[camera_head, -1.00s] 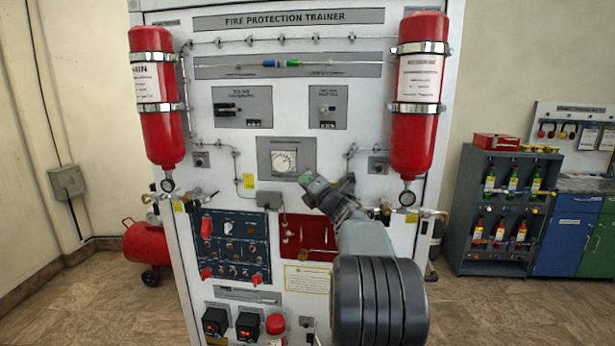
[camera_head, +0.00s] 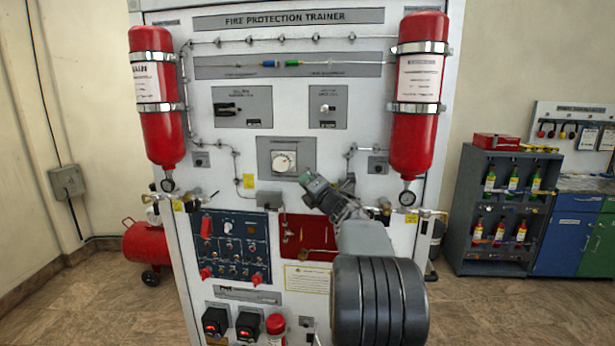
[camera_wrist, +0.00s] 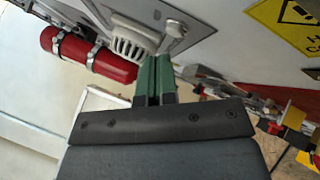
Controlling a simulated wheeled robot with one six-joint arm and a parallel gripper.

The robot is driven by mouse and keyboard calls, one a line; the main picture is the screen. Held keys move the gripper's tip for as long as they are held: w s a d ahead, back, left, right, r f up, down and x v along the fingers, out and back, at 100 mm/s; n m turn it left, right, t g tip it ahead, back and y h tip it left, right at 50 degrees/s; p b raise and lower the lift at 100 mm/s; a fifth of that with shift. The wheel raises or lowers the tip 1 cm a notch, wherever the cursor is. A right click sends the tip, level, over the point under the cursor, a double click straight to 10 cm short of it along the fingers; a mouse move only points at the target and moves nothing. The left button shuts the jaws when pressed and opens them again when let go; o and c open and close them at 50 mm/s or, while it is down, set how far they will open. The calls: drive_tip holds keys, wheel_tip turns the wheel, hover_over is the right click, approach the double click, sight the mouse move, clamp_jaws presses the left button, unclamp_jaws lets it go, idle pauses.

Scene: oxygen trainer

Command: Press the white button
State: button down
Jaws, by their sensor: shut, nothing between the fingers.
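A white round knob (camera_wrist: 176,29) with a button-like end stands just beyond my fingertips in the wrist view, with a small gap visible in the picture. I cannot tell surely whether it is the white button. In the head view, small white round parts show on the upper right plate (camera_head: 326,108) and on the blue panel (camera_head: 228,227). My gripper (camera_head: 305,180) is in front of the panel, at the lower right of the plate with the white dial (camera_head: 284,162). In the wrist view its green fingers (camera_wrist: 155,62) are together and empty.
Red cylinders (camera_head: 155,100) and (camera_head: 418,95) flank the trainer panel (camera_head: 290,90). A white slotted part (camera_wrist: 130,42) lies beside the knob in the wrist view. Valves and pipes jut out on both sides. A grey bottle rack (camera_head: 505,210) stands at right on open floor.

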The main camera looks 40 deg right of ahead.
drive_tip(key=shift+w+d, duration=0.1)
idle(0.7)
drive_tip(key=shift+w+d, duration=0.2)
drive_tip(key=shift+w+d, duration=0.25)
idle(0.9)
drive_tip(key=shift+s+b, duration=0.1)
drive_tip(key=shift+b, duration=0.25)
drive_tip(key=shift+s+a+b, duration=0.45)
drive_tip(key=shift+a+b, duration=0.1)
drive_tip(key=shift+b, duration=0.05)
drive_tip(key=shift+s+a+b, duration=1.7)
drive_tip(key=shift+s+b, duration=0.1)
drive_tip(key=shift+b, duration=0.05)
